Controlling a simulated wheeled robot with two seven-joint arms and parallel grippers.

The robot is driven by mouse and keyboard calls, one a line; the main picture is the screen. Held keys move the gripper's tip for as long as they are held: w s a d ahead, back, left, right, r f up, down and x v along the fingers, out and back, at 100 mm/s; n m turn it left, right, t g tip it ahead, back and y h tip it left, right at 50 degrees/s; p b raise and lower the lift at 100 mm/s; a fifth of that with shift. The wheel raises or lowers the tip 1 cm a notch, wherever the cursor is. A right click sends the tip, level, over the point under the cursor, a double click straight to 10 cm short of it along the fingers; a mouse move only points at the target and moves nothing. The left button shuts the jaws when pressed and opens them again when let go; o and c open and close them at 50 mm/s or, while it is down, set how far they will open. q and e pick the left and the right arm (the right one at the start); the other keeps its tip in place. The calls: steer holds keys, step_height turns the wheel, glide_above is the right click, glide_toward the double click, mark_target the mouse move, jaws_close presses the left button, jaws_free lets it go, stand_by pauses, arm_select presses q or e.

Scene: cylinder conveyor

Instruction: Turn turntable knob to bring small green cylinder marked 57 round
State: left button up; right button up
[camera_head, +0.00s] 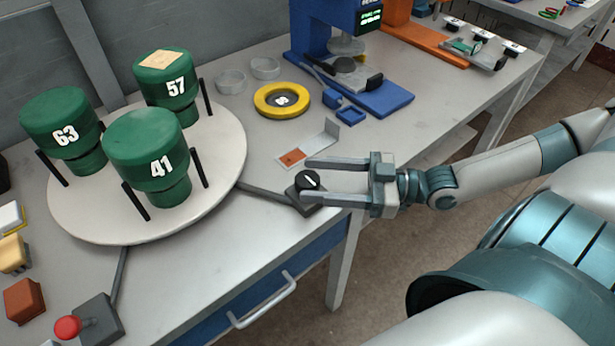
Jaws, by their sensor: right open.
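The white round turntable (220,160) stands at the left of the table and carries three green cylinders. The cylinder marked 57 (180,103) is at its back right, with a tan square patch on top. The cylinder marked 41 (140,140) is at the front, and the one marked 63 (75,150) at the left. Black upright posts stand beside them. The black turntable knob (307,181) sits on a dark base near the table's front edge. My right gripper (305,179) is open, with its two fingers on either side of the knob; contact cannot be told. My left gripper is not in view.
A yellow ring (282,100), clear dishes (265,68) and a blue press (385,98) stand behind the knob. A small card with an orange patch (291,157) lies just behind the gripper.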

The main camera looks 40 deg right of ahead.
steer(key=shift+x, duration=1.05)
steer(key=shift+w+a, duration=0.1)
steer(key=shift+a, duration=0.05)
steer(key=c, duration=1)
steer(key=shift+c, duration=0.3)
